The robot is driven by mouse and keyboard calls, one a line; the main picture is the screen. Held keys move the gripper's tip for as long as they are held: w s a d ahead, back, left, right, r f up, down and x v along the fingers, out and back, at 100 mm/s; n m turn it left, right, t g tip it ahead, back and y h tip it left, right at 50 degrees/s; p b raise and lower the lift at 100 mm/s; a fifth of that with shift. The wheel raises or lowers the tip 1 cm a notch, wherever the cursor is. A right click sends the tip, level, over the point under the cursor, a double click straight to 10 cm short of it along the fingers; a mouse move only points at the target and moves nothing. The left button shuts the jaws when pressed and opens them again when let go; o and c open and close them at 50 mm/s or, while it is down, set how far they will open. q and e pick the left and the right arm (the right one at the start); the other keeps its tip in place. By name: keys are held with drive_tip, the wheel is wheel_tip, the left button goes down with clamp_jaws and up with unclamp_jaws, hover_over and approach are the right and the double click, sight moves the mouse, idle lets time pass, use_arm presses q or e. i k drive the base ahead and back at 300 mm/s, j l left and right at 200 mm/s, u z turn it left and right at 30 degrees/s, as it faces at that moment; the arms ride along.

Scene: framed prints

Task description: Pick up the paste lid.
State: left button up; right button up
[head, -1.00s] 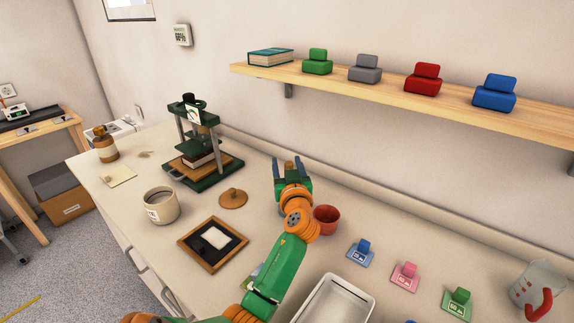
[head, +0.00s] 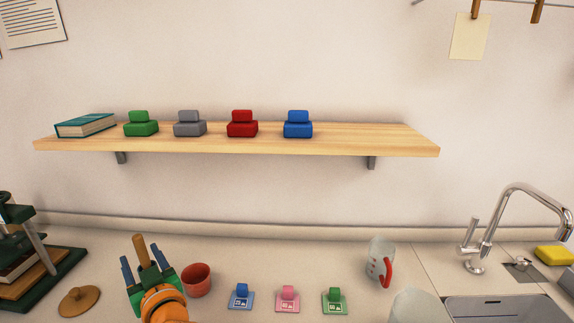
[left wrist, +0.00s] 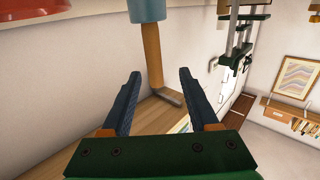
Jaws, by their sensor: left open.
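A round brown lid with a small knob (head: 80,300) lies on the counter at the lower left of the head view. It looks like the paste lid; I do not make it out in the left wrist view. My left gripper (head: 146,268) is open, to the right of the lid and apart from it. Its two fingers also show spread in the left wrist view (left wrist: 155,92). A wooden rod (head: 139,246) shows upright near the fingers; it also shows in the left wrist view (left wrist: 152,55), and I cannot tell its exact distance. My right gripper is not in view.
A red cup (head: 196,280) stands close right of my left gripper. A green press (head: 40,250) stands at far left. Blue (head: 241,297), pink (head: 287,299) and green (head: 334,301) stamps and a measuring jug (head: 379,262) are farther right. A shelf (head: 340,140) hangs above.

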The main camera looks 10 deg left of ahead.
sight(79, 300)
drive_tip(key=k, duration=1.45)
